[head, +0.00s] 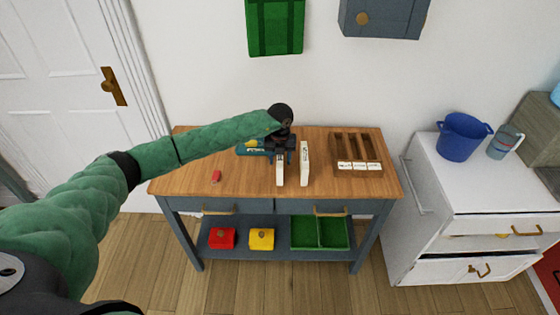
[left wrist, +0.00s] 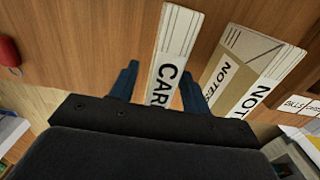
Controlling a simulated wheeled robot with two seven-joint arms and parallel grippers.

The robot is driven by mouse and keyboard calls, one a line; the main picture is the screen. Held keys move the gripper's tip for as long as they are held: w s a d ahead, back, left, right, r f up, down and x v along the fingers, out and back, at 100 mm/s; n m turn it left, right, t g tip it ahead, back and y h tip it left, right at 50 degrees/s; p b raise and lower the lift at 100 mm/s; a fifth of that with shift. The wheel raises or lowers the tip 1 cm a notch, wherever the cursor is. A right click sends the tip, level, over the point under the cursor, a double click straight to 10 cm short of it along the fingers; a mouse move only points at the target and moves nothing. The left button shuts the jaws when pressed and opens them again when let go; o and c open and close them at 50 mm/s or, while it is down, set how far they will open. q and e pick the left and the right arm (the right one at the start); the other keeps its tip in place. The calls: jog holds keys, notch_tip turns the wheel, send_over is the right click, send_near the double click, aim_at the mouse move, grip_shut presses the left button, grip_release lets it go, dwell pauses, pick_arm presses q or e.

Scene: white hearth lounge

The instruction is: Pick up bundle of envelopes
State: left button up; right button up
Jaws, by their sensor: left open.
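My left gripper (head: 281,157) is over the middle of the wooden-topped table. In the left wrist view its two blue fingers (left wrist: 158,84) are apart, one on each side of a narrow white bundle (left wrist: 177,38) lettered "CAR", its other letters hidden. I see no grip on it. This bundle also shows in the head view (head: 280,175) below the gripper. To its right stands a second bundle (head: 304,165), brown and white and marked "NOTES" in the left wrist view (left wrist: 240,62). No label says which one is envelopes. My right gripper is not in view.
A wooden sorter (head: 340,149) with white labels stands at the right. A small red object (head: 216,176) lies at the left. A teal item (head: 246,149) is partly hidden behind my gripper. The table's front right (head: 345,187) is clear.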

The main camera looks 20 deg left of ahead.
pick_arm(q)
jog(key=shift+f, duration=0.1)
grip_shut()
dwell(0.3)
